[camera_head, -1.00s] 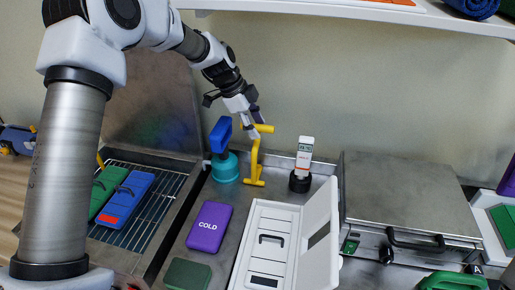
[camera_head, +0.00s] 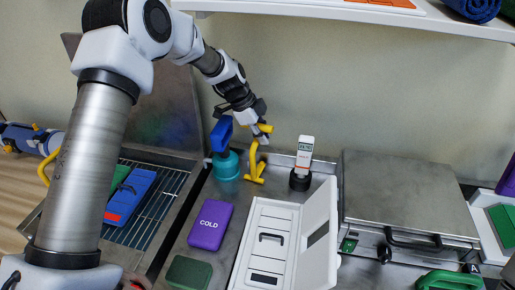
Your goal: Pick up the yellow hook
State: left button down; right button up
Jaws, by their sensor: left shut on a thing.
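The yellow hook (camera_head: 255,164) stands upright on the grey metal counter, between a teal and blue bottle and a small white device. Its foot appears to rest on the counter. My left gripper (camera_head: 262,133) reaches down from the upper left and is shut on the top part of the yellow hook. The fingers hide some of that top bar. My right gripper is not in view.
The teal bottle with a blue top (camera_head: 224,160) stands close left of the hook. The white device on a black base (camera_head: 302,165) stands to the right. In front lie a purple cold pack (camera_head: 210,225) and an open white case (camera_head: 317,240).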

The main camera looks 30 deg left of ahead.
aim_at(262, 127)
pick_arm(q)
jog(key=r+b, duration=0.1)
jog(key=r, duration=0.1)
jog(key=r+b, duration=0.1)
jog(key=r, duration=0.1)
jog(key=s+r+b, duration=0.1)
jog(key=r, duration=0.2)
jog(key=shift+s+d, duration=0.1)
jog(key=shift+d, duration=0.05)
jog(key=s+d+b, duration=0.1)
jog(key=s+d, duration=0.1)
jog(key=s, duration=0.7)
jog(key=s+d+b, duration=0.2)
jog(key=s, duration=0.7)
jog(key=shift+d, duration=0.35)
